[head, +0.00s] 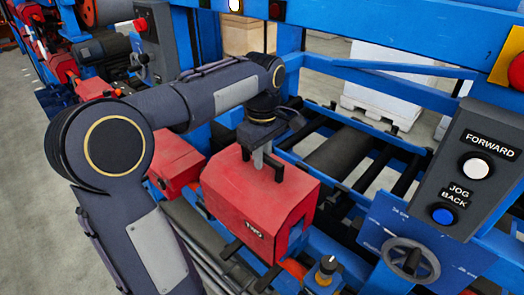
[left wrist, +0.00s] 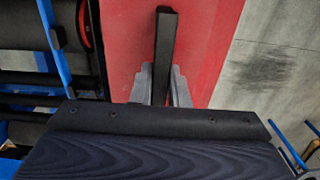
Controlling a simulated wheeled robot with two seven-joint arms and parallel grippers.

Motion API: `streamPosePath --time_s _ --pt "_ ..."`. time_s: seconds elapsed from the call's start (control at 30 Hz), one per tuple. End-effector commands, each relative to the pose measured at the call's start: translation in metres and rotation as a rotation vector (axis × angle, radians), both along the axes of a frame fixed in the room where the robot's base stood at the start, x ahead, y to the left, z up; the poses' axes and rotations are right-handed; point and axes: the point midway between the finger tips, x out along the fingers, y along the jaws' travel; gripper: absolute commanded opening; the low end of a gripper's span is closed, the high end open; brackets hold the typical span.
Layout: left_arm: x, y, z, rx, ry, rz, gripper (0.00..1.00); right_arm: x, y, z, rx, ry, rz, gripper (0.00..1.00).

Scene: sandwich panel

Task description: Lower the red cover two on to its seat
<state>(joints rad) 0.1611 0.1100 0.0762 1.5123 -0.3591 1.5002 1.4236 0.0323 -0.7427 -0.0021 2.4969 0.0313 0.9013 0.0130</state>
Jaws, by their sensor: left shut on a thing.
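The red cover two (head: 258,202), marked "TWO", sits in the middle of the head view over the blue machine frame. Its black handle (head: 273,163) stands on its top. My left gripper (head: 264,163) comes down from above and is shut on this handle. In the left wrist view the two grey fingers (left wrist: 160,85) close on the black handle (left wrist: 166,45), with the red top of the cover (left wrist: 120,40) behind. The cover looks close to level. Its lower edge and seat are mostly hidden, so I cannot tell whether it touches the seat. My right gripper is not in view.
Another red cover (head: 177,164) lies just left of cover two. A control box (head: 470,165) with "FORWARD" and "JOG BACK" buttons stands at the right, above a handwheel (head: 410,260). Black rollers (head: 340,150) run behind. Blue beams (head: 400,30) cross above.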

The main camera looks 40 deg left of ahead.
Motion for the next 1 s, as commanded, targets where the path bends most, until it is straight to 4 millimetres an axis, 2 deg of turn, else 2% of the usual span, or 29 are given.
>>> streamPosePath --time_s 0.03,0.13,0.23,1.0 --pt "0.000 0.000 0.010 0.000 0.002 0.000 0.00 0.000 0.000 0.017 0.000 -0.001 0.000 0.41" --pt "0.000 0.000 0.008 0.000 0.002 0.000 0.00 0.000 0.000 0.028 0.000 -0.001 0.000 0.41" --pt "0.000 0.000 0.004 0.000 0.001 0.000 0.00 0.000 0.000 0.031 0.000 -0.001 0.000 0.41" --pt "0.000 0.000 -0.037 0.000 0.001 0.000 0.00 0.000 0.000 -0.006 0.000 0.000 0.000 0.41"
